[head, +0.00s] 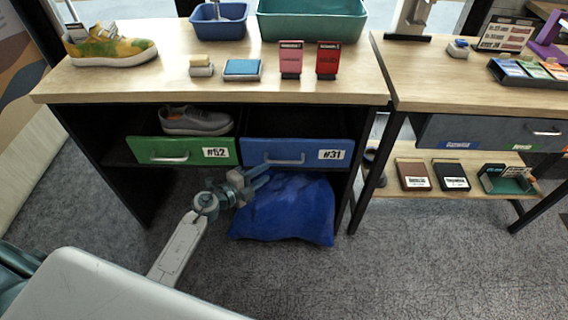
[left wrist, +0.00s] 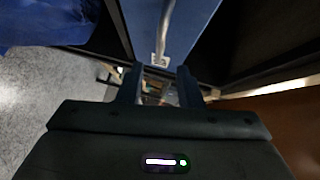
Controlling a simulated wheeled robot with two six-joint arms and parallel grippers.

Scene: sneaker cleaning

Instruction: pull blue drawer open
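The blue drawer (head: 325,143) carries a grey bar handle (head: 284,161) and a "#31" label. Its front looks level with the green drawer beside it. My left gripper (head: 262,178) is just below and in front of the handle, near its left end. In the left wrist view, the two fingers of my left gripper (left wrist: 159,88) are apart with nothing between them. The blue drawer front (left wrist: 148,25) and the handle (left wrist: 168,32) lie ahead of the fingers. I cannot tell whether a finger touches the handle. My right gripper is not in view.
The green drawer (head: 182,145) marked "#52" is to the left, with a grey shoe (head: 195,122) above it. A blue bag (head: 290,213) sits on the floor below the blue drawer. The table leg (head: 365,180) stands to the right. Open floor (head: 400,270) lies in front.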

